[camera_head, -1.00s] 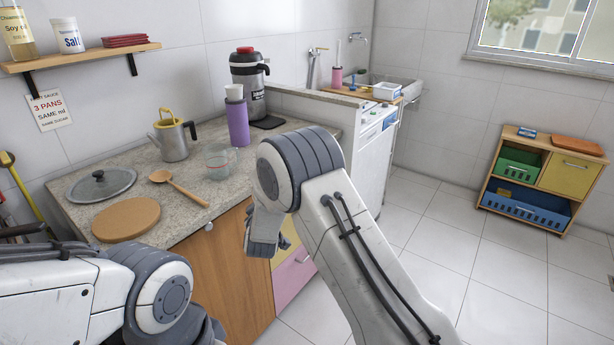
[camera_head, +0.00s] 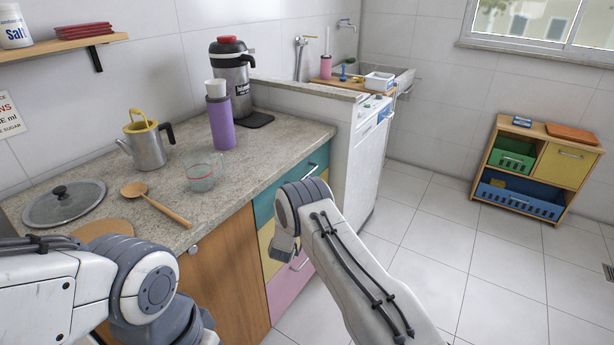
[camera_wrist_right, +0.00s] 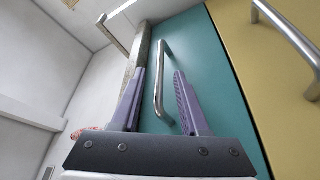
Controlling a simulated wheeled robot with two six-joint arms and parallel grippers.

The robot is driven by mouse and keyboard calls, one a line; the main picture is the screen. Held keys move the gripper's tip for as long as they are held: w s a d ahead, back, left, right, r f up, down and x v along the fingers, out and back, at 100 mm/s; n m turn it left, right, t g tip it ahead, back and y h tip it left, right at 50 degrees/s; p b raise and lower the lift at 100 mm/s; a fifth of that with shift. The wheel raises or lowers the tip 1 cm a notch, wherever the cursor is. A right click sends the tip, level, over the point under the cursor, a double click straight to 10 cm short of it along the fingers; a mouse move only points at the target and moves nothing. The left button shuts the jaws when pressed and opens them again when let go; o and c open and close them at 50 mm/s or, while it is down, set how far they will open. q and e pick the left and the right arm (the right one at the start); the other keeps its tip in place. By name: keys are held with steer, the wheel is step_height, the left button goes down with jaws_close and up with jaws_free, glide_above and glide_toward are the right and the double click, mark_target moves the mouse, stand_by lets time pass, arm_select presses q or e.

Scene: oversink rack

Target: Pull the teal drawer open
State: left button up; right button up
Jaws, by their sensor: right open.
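The teal drawer (camera_head: 264,208) is the top one in the counter front, partly hidden by my right arm in the head view. It looks shut. In the right wrist view its teal front (camera_wrist_right: 205,70) carries a silver bar handle (camera_wrist_right: 159,85). My right gripper (camera_wrist_right: 162,95) is open, with its two purple fingers on either side of the handle. I cannot tell whether the fingers touch it. In the head view my right arm hides the fingers. My left arm is at the lower left, and its gripper is out of view.
A yellow drawer (camera_wrist_right: 262,60) with its own handle is beside the teal one, and a pink drawer (camera_head: 290,288) is below. On the counter (camera_head: 255,150) are a wooden spoon (camera_head: 160,205), a glass cup (camera_head: 200,175) and a purple bottle (camera_head: 221,122).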

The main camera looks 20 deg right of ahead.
steer(key=x, duration=0.5)
steer(key=shift+a, duration=0.1)
jaws_close()
stand_by(1.3)
